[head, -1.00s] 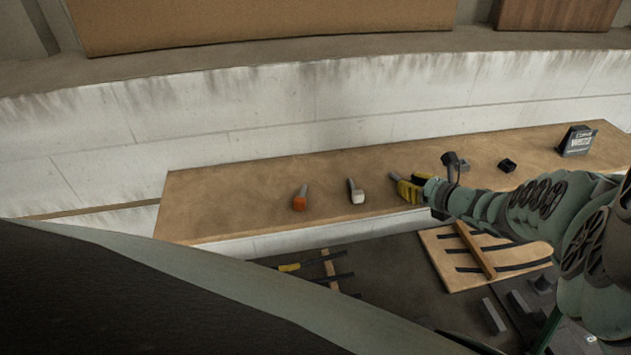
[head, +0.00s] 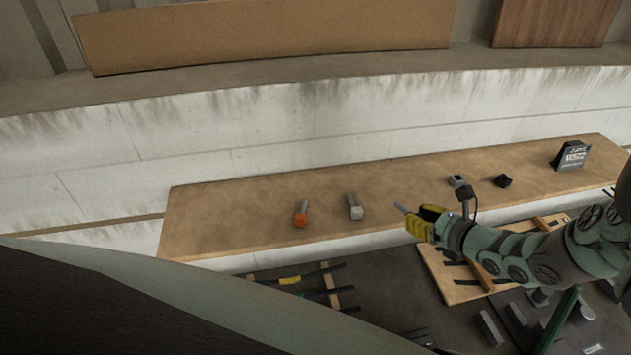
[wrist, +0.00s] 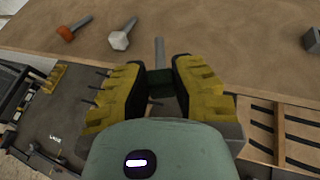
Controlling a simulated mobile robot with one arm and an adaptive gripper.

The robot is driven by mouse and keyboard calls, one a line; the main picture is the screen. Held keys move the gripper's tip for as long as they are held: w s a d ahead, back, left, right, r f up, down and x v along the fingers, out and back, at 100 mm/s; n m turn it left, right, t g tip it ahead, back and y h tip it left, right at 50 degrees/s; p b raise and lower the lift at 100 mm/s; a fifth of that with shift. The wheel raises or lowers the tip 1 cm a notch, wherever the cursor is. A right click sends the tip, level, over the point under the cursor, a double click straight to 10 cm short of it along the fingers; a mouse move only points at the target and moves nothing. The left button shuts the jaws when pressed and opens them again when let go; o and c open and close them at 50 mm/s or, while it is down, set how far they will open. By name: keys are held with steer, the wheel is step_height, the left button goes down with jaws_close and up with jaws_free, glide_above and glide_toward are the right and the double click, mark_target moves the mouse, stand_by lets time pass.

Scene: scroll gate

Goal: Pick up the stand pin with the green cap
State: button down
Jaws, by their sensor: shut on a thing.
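My gripper (head: 427,222) has yellow fingers and is shut on the stand pin, whose grey shaft (head: 401,208) sticks out past the fingertips in the head view. In the wrist view the pin's dark green cap (wrist: 161,84) sits between the two fingers (wrist: 160,88), and its grey shaft (wrist: 159,52) points away over the bench. The pin is held at the front edge of the wooden bench (head: 250,205). Most of the cap is hidden by the fingers in the head view.
An orange-capped pin (head: 300,219) and a white-capped pin (head: 355,210) lie on the bench to the left. A grey block (head: 458,181), a dark block (head: 503,181) and a black sign (head: 571,154) stand to the right. Wooden racks (head: 450,283) lie below the bench.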

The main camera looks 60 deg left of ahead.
steer(key=s+d+p, duration=0.3)
steer(key=s+d, duration=0.1)
steer(key=d, duration=0.1)
steer(key=shift+d+r, duration=0.3)
steer(key=shift+r, duration=0.05)
steer(key=shift+w, duration=0.1)
